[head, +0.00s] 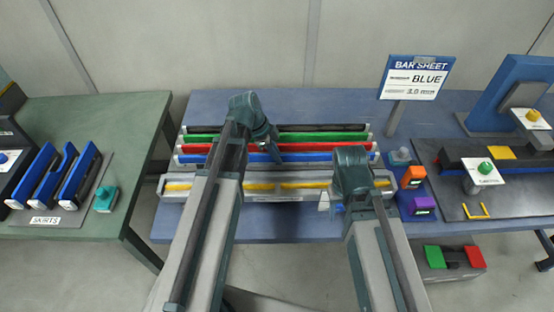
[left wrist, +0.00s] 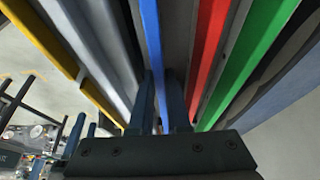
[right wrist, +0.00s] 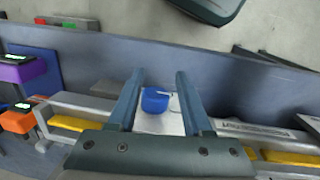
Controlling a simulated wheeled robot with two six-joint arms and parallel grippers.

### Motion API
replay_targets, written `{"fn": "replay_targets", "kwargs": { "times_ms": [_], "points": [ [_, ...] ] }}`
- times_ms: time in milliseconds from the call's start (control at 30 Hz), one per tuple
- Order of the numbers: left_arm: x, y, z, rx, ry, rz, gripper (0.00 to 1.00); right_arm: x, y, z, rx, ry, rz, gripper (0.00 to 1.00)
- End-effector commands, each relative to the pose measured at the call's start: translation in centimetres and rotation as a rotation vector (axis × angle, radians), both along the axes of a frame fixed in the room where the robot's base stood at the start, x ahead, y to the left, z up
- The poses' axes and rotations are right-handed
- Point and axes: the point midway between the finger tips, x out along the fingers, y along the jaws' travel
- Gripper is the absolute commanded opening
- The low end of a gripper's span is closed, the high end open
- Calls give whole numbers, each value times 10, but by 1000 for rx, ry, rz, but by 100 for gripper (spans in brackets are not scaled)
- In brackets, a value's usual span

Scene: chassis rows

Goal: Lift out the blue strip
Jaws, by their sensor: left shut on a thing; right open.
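The blue strip (head: 319,157) lies lengthwise in the front row of the rack, in front of the red strip (head: 330,147) and the green strip (head: 325,137). My left gripper (head: 276,157) is over the strips, shut on the blue strip, which runs between its fingers in the left wrist view (left wrist: 151,45). Whether the strip is clear of its row is hard to tell. My right gripper (head: 338,205) is open at the rack's front. A small blue piece with a white part (right wrist: 155,101) shows between its fingers in the right wrist view, not gripped.
A grey rail with yellow strips (head: 258,187) runs along the table's front edge. A sign reading BLUE (head: 415,78) stands behind right. Orange (head: 412,177) and purple (head: 420,205) blocks sit right of the rack. A green table (head: 125,150) with blue parts stands left.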

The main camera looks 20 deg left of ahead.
Motion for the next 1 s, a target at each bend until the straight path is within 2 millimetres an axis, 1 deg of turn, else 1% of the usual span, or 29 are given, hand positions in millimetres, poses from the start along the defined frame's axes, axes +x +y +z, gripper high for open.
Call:
{"fn": "replay_targets", "kwargs": {
  "times_ms": [367, 567, 767, 1000],
  "points": [
    [0, 0, 1, 0, -1, 0, 0, 0, 0, 1, 0, 0, 0, 50],
    [0, 0, 9, 0, 0, 0, 0, 0, 0, 9, 0, 0, 0, 50],
    [0, 0, 30, 0, 0, 0, 0, 0, 0, 30, 0, 0, 0, 50],
    [0, 0, 66, -1, 0, 0, 0, 0, 0, 66, 0, 0, 0, 50]
  ]
}}
